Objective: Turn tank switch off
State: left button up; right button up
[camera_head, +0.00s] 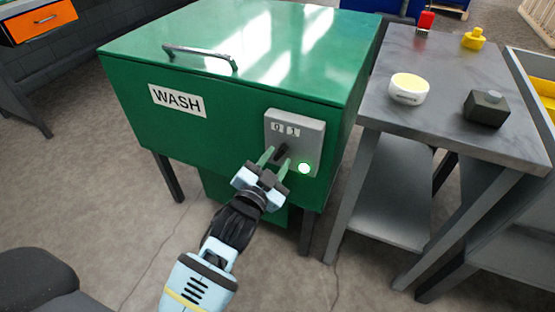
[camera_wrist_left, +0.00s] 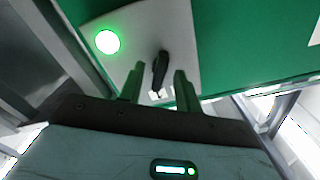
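The green wash tank (camera_head: 225,100) has a white WASH label and a grey switch panel (camera_head: 312,135) on its front. The panel bears the marks 0 and 1, a black switch lever (camera_head: 282,149) and a lit green lamp (camera_head: 304,168). The lever seems to lean towards the 1. In the left wrist view the lever (camera_wrist_left: 160,68) shows between the finger ends, and the lamp (camera_wrist_left: 107,42) glows at the left. My left gripper (camera_head: 275,160) is open, its fingers on either side of the lever with gaps visible. My right gripper is not in view.
A grey table (camera_head: 440,110) stands right of the tank, with a round white-and-yellow tub (camera_head: 408,88), a dark block (camera_head: 486,108), a yellow item (camera_head: 473,39) and a red one (camera_head: 426,20). The tank lid has a metal handle (camera_head: 200,55). Floor in front is clear.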

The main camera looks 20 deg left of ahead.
pick_arm(q)
jog(key=shift+w, duration=0.6)
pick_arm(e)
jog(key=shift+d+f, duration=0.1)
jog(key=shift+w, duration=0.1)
pick_arm(q)
grip_shut()
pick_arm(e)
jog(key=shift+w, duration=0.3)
